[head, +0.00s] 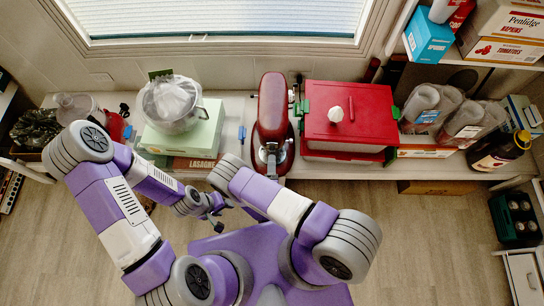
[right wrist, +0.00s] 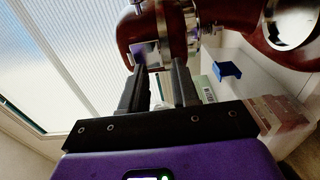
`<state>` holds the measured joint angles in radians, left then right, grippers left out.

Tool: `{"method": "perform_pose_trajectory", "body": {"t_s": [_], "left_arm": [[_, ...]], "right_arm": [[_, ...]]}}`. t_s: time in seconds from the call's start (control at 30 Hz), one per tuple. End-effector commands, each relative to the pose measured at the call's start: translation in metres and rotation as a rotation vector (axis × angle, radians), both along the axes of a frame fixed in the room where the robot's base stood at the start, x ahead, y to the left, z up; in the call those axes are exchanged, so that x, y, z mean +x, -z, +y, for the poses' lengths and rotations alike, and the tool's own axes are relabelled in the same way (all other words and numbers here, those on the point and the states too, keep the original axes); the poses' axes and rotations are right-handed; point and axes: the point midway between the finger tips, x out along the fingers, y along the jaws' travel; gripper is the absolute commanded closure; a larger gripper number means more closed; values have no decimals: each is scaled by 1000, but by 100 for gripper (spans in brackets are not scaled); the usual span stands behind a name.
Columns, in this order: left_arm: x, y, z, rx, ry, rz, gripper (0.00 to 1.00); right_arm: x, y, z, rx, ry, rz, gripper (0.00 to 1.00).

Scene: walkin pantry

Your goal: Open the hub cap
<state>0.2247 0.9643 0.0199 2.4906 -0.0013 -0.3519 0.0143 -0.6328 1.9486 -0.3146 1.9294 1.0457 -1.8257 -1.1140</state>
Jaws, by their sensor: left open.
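The red stand mixer (head: 272,120) stands on the counter, with its metal front end toward me. In the right wrist view its red head (right wrist: 172,22) fills the top, with a silver band and a square grey plate. I cannot tell which part is the hub cap. My right gripper (right wrist: 160,75) is open, its two dark fingers apart just below the mixer head, with no object seen between them. Whether a finger touches the mixer is unclear. My left gripper (head: 221,217) is open and empty, away from the mixer before the counter.
A pale green box (head: 185,140) with a bagged pot (head: 172,104) on it stands left of the mixer. A small blue item (head: 241,133) lies between them. A red lidded bin (head: 350,115) stands close on the right. The window (head: 220,18) is behind.

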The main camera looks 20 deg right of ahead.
Motion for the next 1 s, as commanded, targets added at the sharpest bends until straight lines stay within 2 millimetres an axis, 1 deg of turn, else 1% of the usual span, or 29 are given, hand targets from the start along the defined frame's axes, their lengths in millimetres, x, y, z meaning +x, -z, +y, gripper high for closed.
{"method": "perform_pose_trajectory", "body": {"t_s": [0.03,0.1,0.23,0.37,0.57,0.77,1.0], "left_arm": [[0,4,0,0,0,0,57],[0,6,0,0,0,0,57],[0,9,0,0,0,0,57],[0,10,0,0,0,0,57],[0,9,0,0,0,0,57],[0,9,0,0,0,0,57],[0,9,0,0,0,0,57]], "right_arm": [[8,2,-3,3,2,-1,70],[17,1,-5,3,3,-1,70],[29,1,-9,2,2,0,70],[33,1,-10,3,1,2,70],[33,1,-10,3,1,3,70],[33,1,-10,3,1,3,99],[33,0,-10,3,1,3,100]]}}
